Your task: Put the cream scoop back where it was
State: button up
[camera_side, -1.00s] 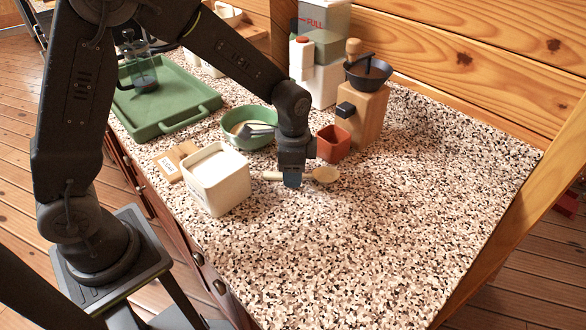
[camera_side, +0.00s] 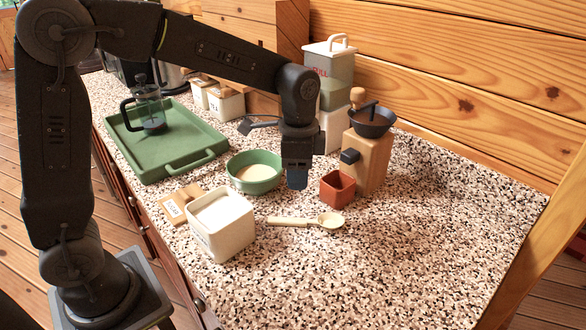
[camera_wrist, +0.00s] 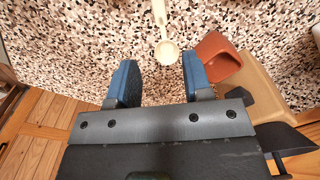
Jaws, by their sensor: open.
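The cream scoop (camera_side: 308,221) lies flat on the speckled counter, its handle pointing left and its bowl to the right, in front of the green bowl and the terracotta pot. It also shows in the wrist view (camera_wrist: 166,50), past the fingertips. My gripper (camera_side: 297,180) is raised above the counter, behind the scoop in the side view, and apart from it. In the wrist view my gripper (camera_wrist: 158,80) has its two blue fingers wide apart with nothing between them but counter.
A white open canister (camera_side: 222,225) stands left of the scoop, with a wooden lid (camera_side: 178,204) beside it. A green bowl (camera_side: 255,172), a terracotta pot (camera_side: 338,188) and a wooden grinder (camera_side: 369,160) stand behind. A green tray (camera_side: 165,155) is at left. The right counter is clear.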

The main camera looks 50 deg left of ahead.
jog(key=s+a+r+n+t, duration=0.2)
jog(key=s+r+n, duration=0.1)
jog(key=s, duration=0.6)
jog(key=s+a+r+n+t, duration=0.2)
jog(key=s+n, duration=0.4)
jog(key=s, duration=0.3)
jog(key=shift+s+r+t, duration=0.4)
jog(key=shift+r+t, duration=0.15)
jog(key=shift+t, duration=0.25)
